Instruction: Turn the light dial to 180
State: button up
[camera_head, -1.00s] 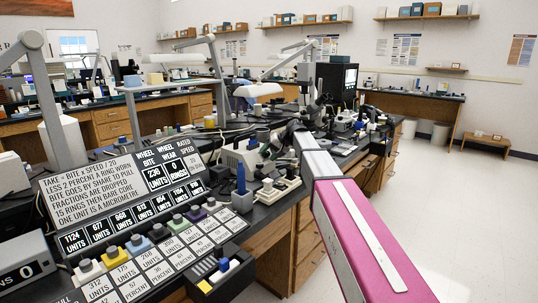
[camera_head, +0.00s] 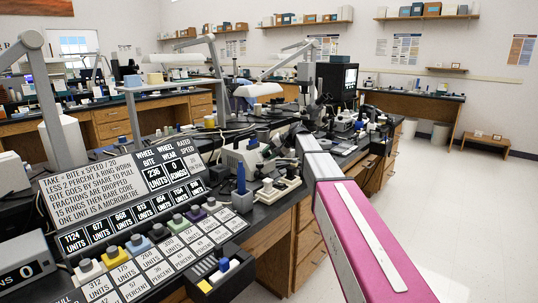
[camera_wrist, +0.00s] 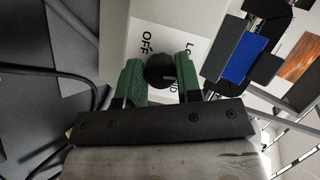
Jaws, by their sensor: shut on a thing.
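A round black dial (camera_wrist: 160,72) sits on a pale box face (camera_wrist: 117,31) in the wrist view. The dial's pointer mark and angle cannot be read. In the head view my pink and grey arm reaches over the bench, and the gripper and dial cannot be made out clearly at its far end.
A blue block in a dark holder (camera_wrist: 240,58) stands close to the right of my fingers in the wrist view. A sign panel (camera_head: 82,187) and rows of knobs fill the near bench. A microscope (camera_head: 308,92) stands beyond. The floor (camera_head: 455,190) at right is clear.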

jog(key=m+y, duration=0.1)
jog(key=m, duration=0.1)
jog(key=m+t, duration=0.1)
jog(key=m, duration=0.2)
jog(key=shift+y, duration=0.4)
jog(key=m+t+y, duration=0.1)
jog(key=m, duration=0.4)
jog(key=shift+m, duration=0.5)
jog(key=o, duration=0.9)
jog(key=shift+d, duration=0.1)
jog(key=v, duration=1)
jog(key=shift+s+d+r, duration=0.1)
jog(key=shift+s+d, duration=0.15)
jog(key=shift+s, duration=0.05)
